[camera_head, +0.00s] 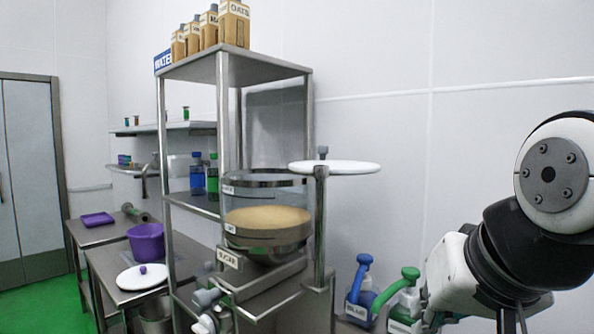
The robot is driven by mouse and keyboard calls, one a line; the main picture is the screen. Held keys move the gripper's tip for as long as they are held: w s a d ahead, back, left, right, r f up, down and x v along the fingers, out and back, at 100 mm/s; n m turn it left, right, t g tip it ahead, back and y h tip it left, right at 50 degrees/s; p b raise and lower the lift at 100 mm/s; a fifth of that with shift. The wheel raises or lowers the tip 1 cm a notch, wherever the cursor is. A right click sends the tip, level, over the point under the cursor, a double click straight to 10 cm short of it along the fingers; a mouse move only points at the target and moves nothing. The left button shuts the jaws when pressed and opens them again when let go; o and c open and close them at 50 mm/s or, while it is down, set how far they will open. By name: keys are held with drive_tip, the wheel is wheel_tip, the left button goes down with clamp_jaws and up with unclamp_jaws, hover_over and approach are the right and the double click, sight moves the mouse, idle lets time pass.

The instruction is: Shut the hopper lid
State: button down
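The hopper (267,218) is a clear round drum with a metal rim, partly filled with tan powder, standing in the middle of the view. Its top looks open. The hopper lid (335,168) is a flat white disc out to the right of the drum, level, at the top of a metal post (320,225) with a small grey knob above. The lid is apart from most of the drum's mouth; its left edge comes near the rim. My arm is at the right, well away from the lid. My gripper's fingers cannot be made out.
A steel rack (222,120) with cartons on top stands behind the hopper. A blue jug (360,290) and a green jug (400,300) stand between the post and my arm. A purple pot (146,242) is on the left table. Space above the lid is clear.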

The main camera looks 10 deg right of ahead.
drive_tip(key=w+d+r+m+t+h+b, duration=0.1)
drive_tip(key=w+d+r+m+t+b, duration=0.25)
drive_tip(key=w+r+m, duration=0.5)
drive_tip(key=w+d+r+m+t+h+b, duration=0.2)
drive_tip(key=w+d+r+m+t, duration=0.25)
drive_tip(key=w+r, duration=0.6)
drive_tip(key=w+f+g, duration=0.1)
drive_tip(key=w+f, duration=0.3)
drive_tip(key=w, duration=0.8)
drive_tip(key=shift+w+d+f, duration=0.15)
drive_tip(key=shift+w+f, duration=0.05)
drive_tip(key=shift+f, duration=0.15)
drive_tip(key=shift+w, duration=0.15)
drive_tip(key=shift+w+y, duration=0.25)
drive_tip(key=shift+y, duration=0.25)
